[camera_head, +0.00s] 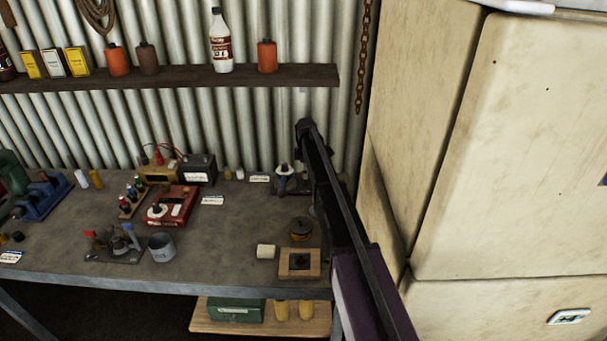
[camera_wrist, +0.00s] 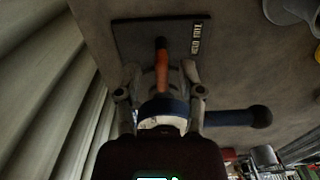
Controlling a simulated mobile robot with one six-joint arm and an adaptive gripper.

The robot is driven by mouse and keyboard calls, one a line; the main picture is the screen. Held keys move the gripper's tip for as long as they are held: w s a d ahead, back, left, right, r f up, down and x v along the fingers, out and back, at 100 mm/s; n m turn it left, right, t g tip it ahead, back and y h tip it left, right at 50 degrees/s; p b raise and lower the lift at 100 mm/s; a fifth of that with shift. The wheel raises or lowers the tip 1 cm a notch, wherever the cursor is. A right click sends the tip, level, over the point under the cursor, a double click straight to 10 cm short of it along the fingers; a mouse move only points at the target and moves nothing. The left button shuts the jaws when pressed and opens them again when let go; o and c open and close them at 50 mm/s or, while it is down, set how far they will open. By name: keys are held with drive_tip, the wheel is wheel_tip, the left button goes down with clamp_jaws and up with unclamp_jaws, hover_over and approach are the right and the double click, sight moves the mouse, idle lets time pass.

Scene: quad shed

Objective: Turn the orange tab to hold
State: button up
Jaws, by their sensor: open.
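The orange tab (camera_wrist: 162,68) shows in the wrist view as a narrow orange piece with a dark end, over a dark base plate (camera_wrist: 130,42) with a white lettered label (camera_wrist: 195,38). My gripper (camera_wrist: 160,82) is open, with one grey finger on each side of the tab. I cannot tell whether either finger touches it. In the head view, my arm partly covers the fixture (camera_head: 285,178) at the back right of the bench; the tab is not clear there.
The bench (camera_head: 215,240) holds a red box (camera_head: 172,206), a dark battery-like box (camera_head: 199,170), a grey cup (camera_head: 161,247) and a wooden square (camera_head: 300,263). The corrugated wall (camera_head: 200,120) is close behind the fixture. A tall cream cabinet (camera_head: 500,150) stands at the right.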

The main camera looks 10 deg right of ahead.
clamp_jaws()
drive_tip(key=shift+a, duration=0.1)
